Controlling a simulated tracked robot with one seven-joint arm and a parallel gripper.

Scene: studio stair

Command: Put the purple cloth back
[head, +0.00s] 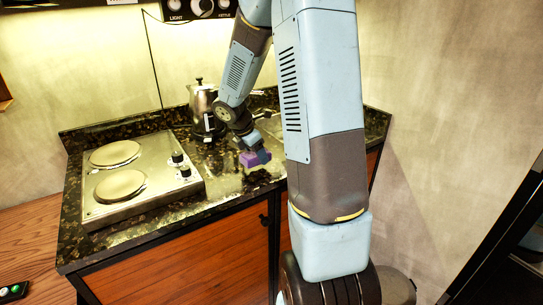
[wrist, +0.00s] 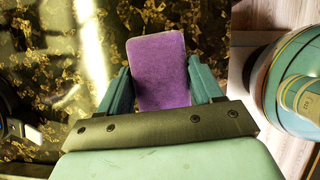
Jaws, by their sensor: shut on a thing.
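The purple cloth (wrist: 160,72) looks like a flat, folded block between the two fingers of my gripper (wrist: 158,88) in the wrist view. My gripper is shut on it. In the head view the purple cloth (head: 251,159) shows at the end of my arm, over the front part of the dark speckled counter (head: 225,180), to the right of the hob. I cannot tell whether the cloth touches the counter or is held just above it. My arm hides part of the counter on the right.
A two-plate hob (head: 148,205) fills the counter's left side. A metal pot (head: 201,104) with a black knob stands at the back, close to my arm. What looks like a sink (head: 272,125) lies behind my gripper. Wooden cabinet doors (head: 185,262) are below the counter's front edge.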

